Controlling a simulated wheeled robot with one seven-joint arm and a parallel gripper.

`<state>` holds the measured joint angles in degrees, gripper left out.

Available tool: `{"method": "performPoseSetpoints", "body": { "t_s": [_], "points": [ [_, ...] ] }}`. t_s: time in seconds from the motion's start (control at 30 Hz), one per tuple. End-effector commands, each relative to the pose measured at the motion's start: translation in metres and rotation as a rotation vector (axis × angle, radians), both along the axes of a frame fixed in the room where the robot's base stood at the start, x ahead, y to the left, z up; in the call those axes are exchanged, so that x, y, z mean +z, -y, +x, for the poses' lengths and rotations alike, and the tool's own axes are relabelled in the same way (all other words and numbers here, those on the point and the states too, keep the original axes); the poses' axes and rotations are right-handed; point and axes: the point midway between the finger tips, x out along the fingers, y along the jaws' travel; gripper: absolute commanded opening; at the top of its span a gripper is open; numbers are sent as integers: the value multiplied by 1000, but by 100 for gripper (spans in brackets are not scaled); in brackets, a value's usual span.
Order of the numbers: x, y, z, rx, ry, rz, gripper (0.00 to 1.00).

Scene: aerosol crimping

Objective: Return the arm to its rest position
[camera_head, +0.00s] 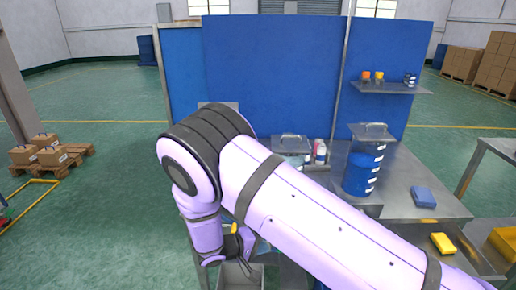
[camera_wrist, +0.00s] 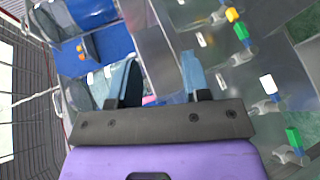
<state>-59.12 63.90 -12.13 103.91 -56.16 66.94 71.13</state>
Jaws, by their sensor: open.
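My purple and black arm (camera_head: 300,205) crosses the head view from the lower right, bends at a black joint and points down at the left end of the metal bench. In the wrist view my gripper (camera_wrist: 158,78) shows its two grey-blue fingers spread apart. I see nothing held between them. In the head view the fingers are hidden or too small to make out behind the arm.
A blue box (camera_head: 423,197) and a yellow box (camera_head: 442,243) lie at right. A shelf (camera_head: 385,88) hangs on the blue panel (camera_head: 270,75). Open floor (camera_head: 100,215) lies at left.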

Motion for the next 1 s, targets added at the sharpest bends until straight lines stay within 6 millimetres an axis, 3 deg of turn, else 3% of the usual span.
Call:
{"method": "performPoseSetpoints", "body": {
  "t_s": [0.1, 0.47, 0.73, 1.0],
  "points": [
    [42, 16, 9, -81, -39, 68, 44],
    [152, 73, 14, -265, -145, 285, 44],
    [227, 121, 2, -354, -197, 467, 44],
    [294, 169, -25, -400, -218, 656, 44]
  ]
}}
